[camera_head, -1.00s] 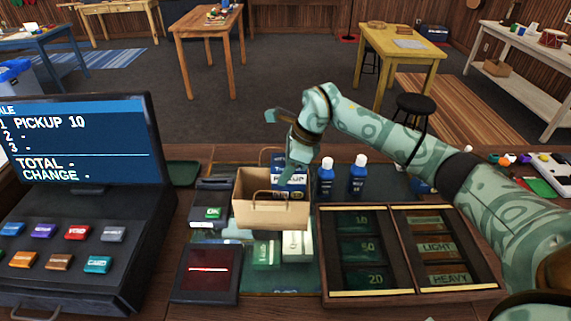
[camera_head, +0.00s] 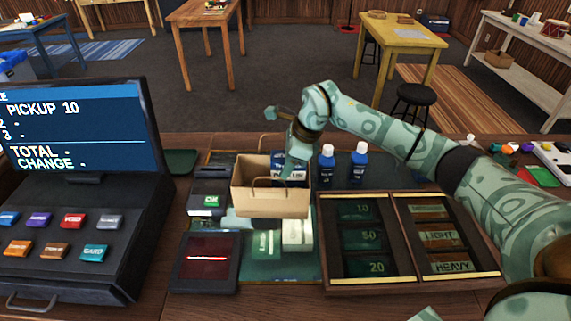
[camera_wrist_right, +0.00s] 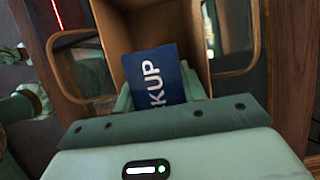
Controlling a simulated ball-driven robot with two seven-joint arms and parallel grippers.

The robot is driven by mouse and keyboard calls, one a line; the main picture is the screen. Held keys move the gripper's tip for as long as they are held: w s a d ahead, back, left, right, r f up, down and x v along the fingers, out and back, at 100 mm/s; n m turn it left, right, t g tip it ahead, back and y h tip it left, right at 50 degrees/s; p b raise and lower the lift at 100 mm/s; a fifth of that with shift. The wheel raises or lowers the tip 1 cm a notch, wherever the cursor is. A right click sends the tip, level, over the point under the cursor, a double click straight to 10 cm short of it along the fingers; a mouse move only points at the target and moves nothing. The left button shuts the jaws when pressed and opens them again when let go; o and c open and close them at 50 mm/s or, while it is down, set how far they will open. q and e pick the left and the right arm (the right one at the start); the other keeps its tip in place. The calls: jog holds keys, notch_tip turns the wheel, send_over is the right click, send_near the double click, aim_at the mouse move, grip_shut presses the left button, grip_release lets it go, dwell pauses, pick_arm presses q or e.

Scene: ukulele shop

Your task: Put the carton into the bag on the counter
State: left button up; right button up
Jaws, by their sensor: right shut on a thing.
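The brown paper bag (camera_head: 265,201) stands open on the counter in the head view, its handles up. The carton (camera_head: 289,170) is dark blue with white lettering, partly hidden behind the bag's front wall. My right gripper (camera_head: 293,163) is over the bag's right half, pointing down, shut on the carton. In the right wrist view the carton (camera_wrist_right: 165,77) sits between the fingers within the mouth of the bag (camera_wrist_right: 132,22). The carton's lower end is hidden, so I cannot tell whether it touches the bag's floor.
Two blue bottles (camera_head: 326,167) stand just right of the bag. A wooden cash tray (camera_head: 404,283) lies at right. The register (camera_head: 75,215) fills the left, with a scanner pad (camera_head: 207,263) beside it.

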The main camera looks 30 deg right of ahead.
jog(key=o, duration=1.1)
jog(key=shift+o, duration=0.2)
